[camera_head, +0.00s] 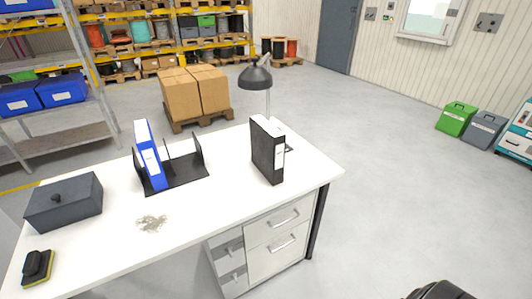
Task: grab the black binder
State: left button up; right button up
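The black binder (268,151) stands upright on the white desk (215,215), near its right end. Its spine faces the camera side and carries a white label. A lamp stands just behind it. Neither of my grippers is in view, and nothing touches the binder from the front.
A blue binder (149,156) stands in a black rack (180,175) left of the black binder. A dark grey box (65,201), a pile of clips (151,223) and a black-yellow brush (38,267) lie further left. The desk lamp (257,77) rises behind.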

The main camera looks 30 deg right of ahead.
aim_at(268, 142)
jog(key=l+z, duration=0.15)
jog(key=z, duration=1)
